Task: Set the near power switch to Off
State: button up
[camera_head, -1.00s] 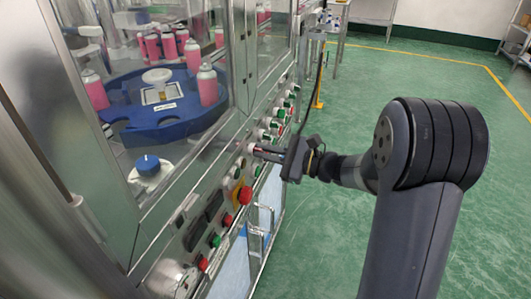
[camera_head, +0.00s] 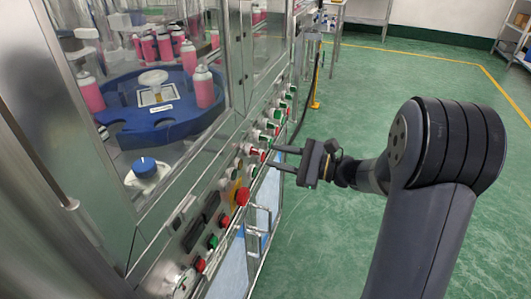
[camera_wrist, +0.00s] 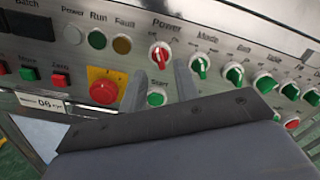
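The near power switch (camera_wrist: 160,54) is a red-handled rotary knob under the label "Power" in the wrist view. Its handle looks close to upright; the small position marks are too blurred to read. It also shows on the machine's front panel in the head view (camera_head: 256,153). My gripper (camera_head: 273,157) is open and empty, its two fingers apart and pointing at the panel, just right of the switch. In the wrist view the fingers (camera_wrist: 159,80) stand either side of the space below the switch, apart from it.
A green-handled Mode knob (camera_wrist: 200,66) and several more green knobs lie to the right. A green Start button (camera_wrist: 157,98) sits below the switch, partly behind the fingers. A red emergency button (camera_wrist: 104,92) on a yellow plate protrudes at left.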

aim_at(259, 152)
jog(key=v, duration=0.6)
jog(key=shift+d, duration=0.1)
jog(key=x, duration=1.1)
jog(key=shift+s+d, duration=0.1)
